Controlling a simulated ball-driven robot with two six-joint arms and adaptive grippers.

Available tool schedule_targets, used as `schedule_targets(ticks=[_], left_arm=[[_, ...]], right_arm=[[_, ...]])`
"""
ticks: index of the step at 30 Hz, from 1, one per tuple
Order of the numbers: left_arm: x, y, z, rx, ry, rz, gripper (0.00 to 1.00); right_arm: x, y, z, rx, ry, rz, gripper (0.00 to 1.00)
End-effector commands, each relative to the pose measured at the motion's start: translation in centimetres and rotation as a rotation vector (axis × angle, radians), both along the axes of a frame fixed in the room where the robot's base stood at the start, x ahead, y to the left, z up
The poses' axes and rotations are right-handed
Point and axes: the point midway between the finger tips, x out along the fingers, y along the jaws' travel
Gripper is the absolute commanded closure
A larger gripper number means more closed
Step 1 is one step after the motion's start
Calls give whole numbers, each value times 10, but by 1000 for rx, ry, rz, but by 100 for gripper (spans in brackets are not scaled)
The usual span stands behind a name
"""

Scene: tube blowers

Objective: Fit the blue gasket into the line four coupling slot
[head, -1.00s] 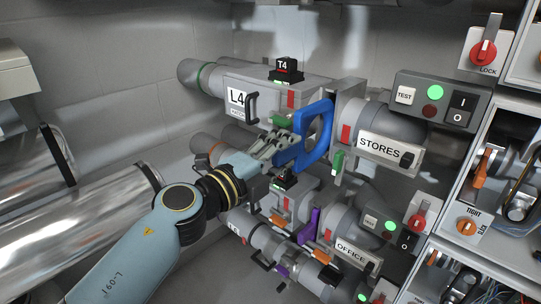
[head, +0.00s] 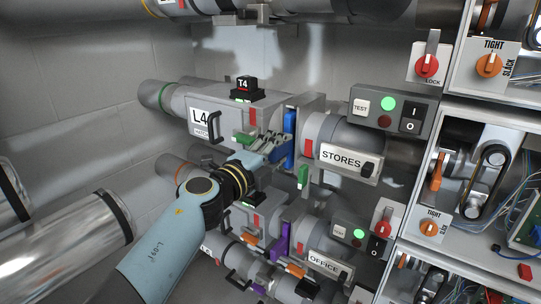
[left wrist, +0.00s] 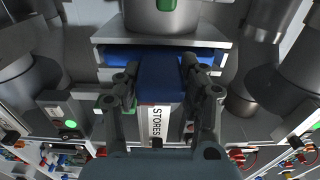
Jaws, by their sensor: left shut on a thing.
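The blue gasket (head: 289,122) is upright in the narrow slot between the L4 pipe body and the STORES pipe flange (head: 308,140). Only its edge shows in the head view; the rest is hidden by the flanges. The L4 label (head: 199,118) is on the grey housing left of the slot. My left gripper (head: 283,148) is shut on the gasket's near side. In the left wrist view the gasket (left wrist: 161,78) is between the two fingers, and its wider blue part is under the grey flange edge. I cannot tell whether it is fully seated. My right gripper is not in view.
A black T4 block (head: 243,88) stands on the housing. Green levers (head: 302,176) flank the slot. A lower line with a purple gasket (head: 283,241) and an OFFICE label (head: 323,263) is below my gripper. A button box (head: 392,108) and shelving stand to the right.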

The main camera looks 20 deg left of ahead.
Motion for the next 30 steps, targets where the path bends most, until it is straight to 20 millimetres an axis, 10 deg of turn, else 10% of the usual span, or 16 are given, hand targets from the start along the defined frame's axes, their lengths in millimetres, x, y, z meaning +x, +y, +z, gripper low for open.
schedule_targets(ticks=[26,27,30], left_arm=[[7,-3,-1,0,1,0,93],[7,-3,-1,0,1,0,56],[7,-3,-1,0,1,0,43]], right_arm=[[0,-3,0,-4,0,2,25],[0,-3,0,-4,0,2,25],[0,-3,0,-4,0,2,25]])
